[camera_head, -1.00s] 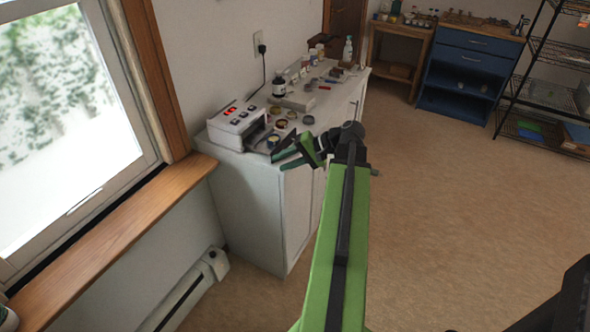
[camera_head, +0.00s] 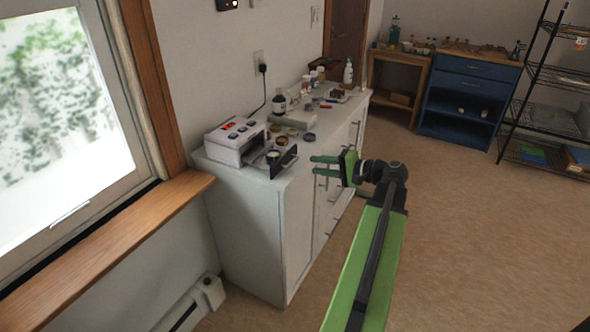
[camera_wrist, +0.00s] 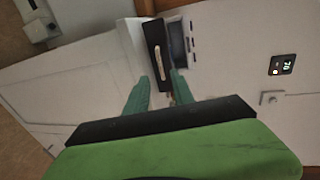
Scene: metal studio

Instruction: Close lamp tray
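The lamp (camera_head: 235,143) is a white box with red markings on top, standing on the near end of a white cabinet. Its tray (camera_head: 284,161) is pulled out toward the right, with a dark front panel and a small round item inside. In the wrist view the dark tray front (camera_wrist: 155,45) with its pale handle lies just beyond the fingertips. My gripper (camera_head: 314,165) is to the right of the tray front, apart from it in the head view. Its two green fingers (camera_wrist: 160,80) are spread with nothing between them.
Jars, bottles and small items crowd the cabinet top (camera_head: 262,185) behind the lamp. A window sill (camera_head: 110,235) lies at the left. A blue drawer unit (camera_head: 465,95) and wire shelf (camera_head: 545,110) stand at the back. The floor at right is clear.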

